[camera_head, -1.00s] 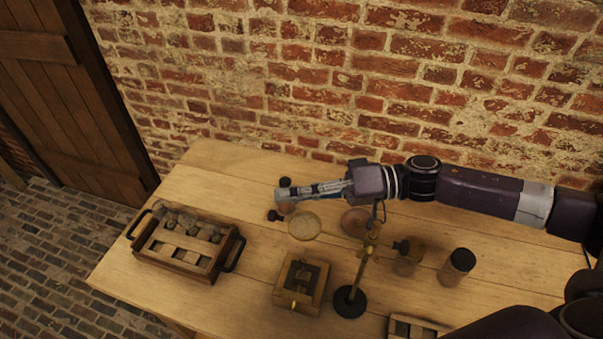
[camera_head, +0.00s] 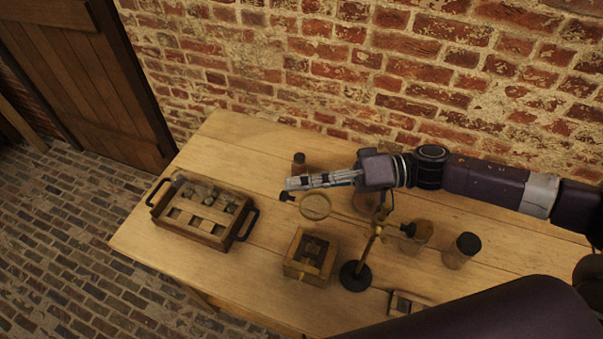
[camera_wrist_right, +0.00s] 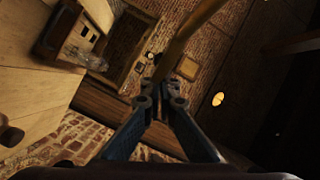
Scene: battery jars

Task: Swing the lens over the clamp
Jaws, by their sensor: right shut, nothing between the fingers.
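The round lens (camera_head: 315,207) sits in a brass ring on an arm from the brass stand (camera_head: 372,243), whose dark round base (camera_head: 355,275) rests on the table. The lens is to the left of the stand's post, above and behind the wooden clamp block (camera_head: 311,255). My right gripper (camera_head: 290,184) is shut and empty, just behind and left of the lens in the head view. My left gripper is not seen.
A wooden tray (camera_head: 190,237) with dark handles and several jars stands at the left. Lidded jars (camera_head: 461,250) (camera_head: 415,236) stand right of the stand. A small wooden box (camera_head: 400,303) is at the front edge. Bare table lies between tray and clamp.

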